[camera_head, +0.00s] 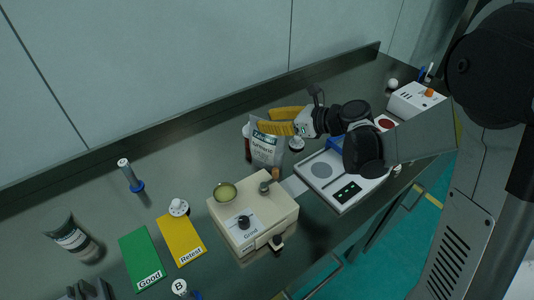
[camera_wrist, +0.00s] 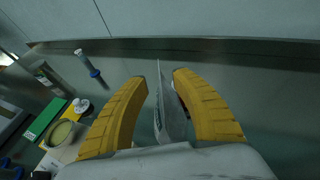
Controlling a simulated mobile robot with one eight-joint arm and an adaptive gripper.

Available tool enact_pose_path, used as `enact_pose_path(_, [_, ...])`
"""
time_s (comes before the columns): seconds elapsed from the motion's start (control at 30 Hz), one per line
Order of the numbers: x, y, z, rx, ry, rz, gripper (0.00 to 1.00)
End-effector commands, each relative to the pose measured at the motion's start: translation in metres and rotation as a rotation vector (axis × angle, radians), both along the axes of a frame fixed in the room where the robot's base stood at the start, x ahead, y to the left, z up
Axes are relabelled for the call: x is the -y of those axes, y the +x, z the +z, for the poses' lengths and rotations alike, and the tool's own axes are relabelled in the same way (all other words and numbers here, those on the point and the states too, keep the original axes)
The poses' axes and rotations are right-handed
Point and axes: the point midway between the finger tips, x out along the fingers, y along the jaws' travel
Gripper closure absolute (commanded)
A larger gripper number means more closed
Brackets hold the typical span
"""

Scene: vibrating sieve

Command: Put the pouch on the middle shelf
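The pouch (camera_head: 267,150) is silver-grey with a white label reading "Turmeric". It stands upright on the dark counter behind the sieve machine. My gripper (camera_head: 266,120) has yellow fingers and is at the pouch's top. In the wrist view the pouch (camera_wrist: 168,115) shows edge-on between the fingers (camera_wrist: 160,77). The fingers are apart, with a clear gap between the left finger and the pouch. The right finger is close to it, and I cannot tell whether they touch. No shelf shows in either view.
A cream box marked "Grind" (camera_head: 252,222) holds a greenish bowl (camera_head: 225,192). A white scale-like device (camera_head: 332,190) lies to the right. Green (camera_head: 141,259) and yellow (camera_head: 181,241) cards lie front left. A dark bottle stands beside the pouch. The back-left counter is mostly clear.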

Motion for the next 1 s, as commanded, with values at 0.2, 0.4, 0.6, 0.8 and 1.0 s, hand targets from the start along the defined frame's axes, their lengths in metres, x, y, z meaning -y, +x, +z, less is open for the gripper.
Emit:
enact_pose_path(0.2, [-0.016,0.011,-0.015,0.000,0.000,0.002,0.68])
enact_pose_path(0.4, [-0.037,0.025,-0.027,0.000,-0.001,0.003,0.68])
enact_pose_path(0.6, [-0.038,0.026,-0.025,0.000,-0.001,0.000,0.68])
enact_pose_path(0.8, [-0.038,0.026,-0.025,0.001,-0.002,0.001,1.00])
enact_pose_path(1.0, [-0.038,0.026,-0.025,0.001,-0.002,0.001,1.00])
